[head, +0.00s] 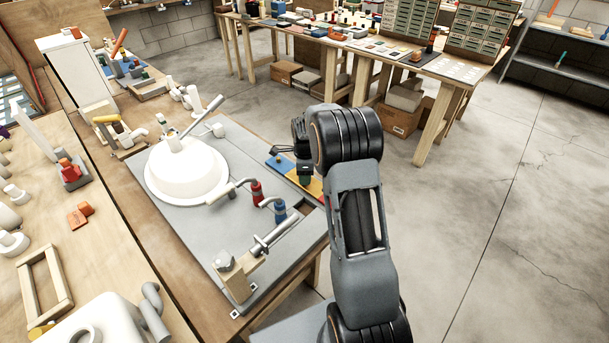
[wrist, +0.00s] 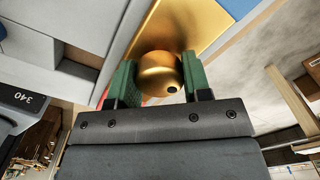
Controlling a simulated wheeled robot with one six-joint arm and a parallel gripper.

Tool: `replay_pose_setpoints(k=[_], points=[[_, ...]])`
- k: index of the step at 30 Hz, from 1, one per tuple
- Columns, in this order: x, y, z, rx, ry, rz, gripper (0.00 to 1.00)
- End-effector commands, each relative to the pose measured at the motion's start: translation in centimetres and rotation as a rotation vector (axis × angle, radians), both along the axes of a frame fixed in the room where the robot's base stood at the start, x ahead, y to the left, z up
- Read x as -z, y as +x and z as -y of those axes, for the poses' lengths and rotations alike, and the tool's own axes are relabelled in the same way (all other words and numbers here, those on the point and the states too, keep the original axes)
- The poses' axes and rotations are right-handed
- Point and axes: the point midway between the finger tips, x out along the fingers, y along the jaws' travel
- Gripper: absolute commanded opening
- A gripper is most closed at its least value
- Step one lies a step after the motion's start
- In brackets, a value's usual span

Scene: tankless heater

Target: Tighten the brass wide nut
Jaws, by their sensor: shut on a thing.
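In the wrist view, the brass wide nut (wrist: 159,74) is a rounded, shiny gold piece with a small dark hole in its near face. My gripper (wrist: 160,88) has its green fingers on both sides of the nut, shut on it. The nut is in front of a gold-coloured panel (wrist: 192,25); whether it touches the panel is not clear. In the head view, my gripper (head: 305,178) is low over a blue, yellow and red board (head: 281,164) at the right edge of the grey bench top. The nut cannot be made out there.
A white round basin-like piece (head: 185,180) stands on the grey bench top (head: 195,235), left of my gripper. Pipes with a red valve (head: 257,193) and a blue valve (head: 280,211) stand close by. Bare concrete floor (head: 480,190) lies to the right.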

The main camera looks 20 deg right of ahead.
Motion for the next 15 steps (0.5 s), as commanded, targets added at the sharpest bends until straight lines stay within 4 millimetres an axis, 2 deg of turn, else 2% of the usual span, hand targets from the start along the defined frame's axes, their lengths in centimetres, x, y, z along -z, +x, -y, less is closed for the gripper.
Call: replay_pose_setpoints(k=[3, 6, 15], points=[[0.24, -0.11, -0.04, 0.14, 0.002, -0.004, 0.11], [0.26, -0.13, -0.05, 0.21, 0.002, -0.003, 0.11], [0.32, -0.17, -0.05, 0.244, 0.002, -0.006, 0.12]])
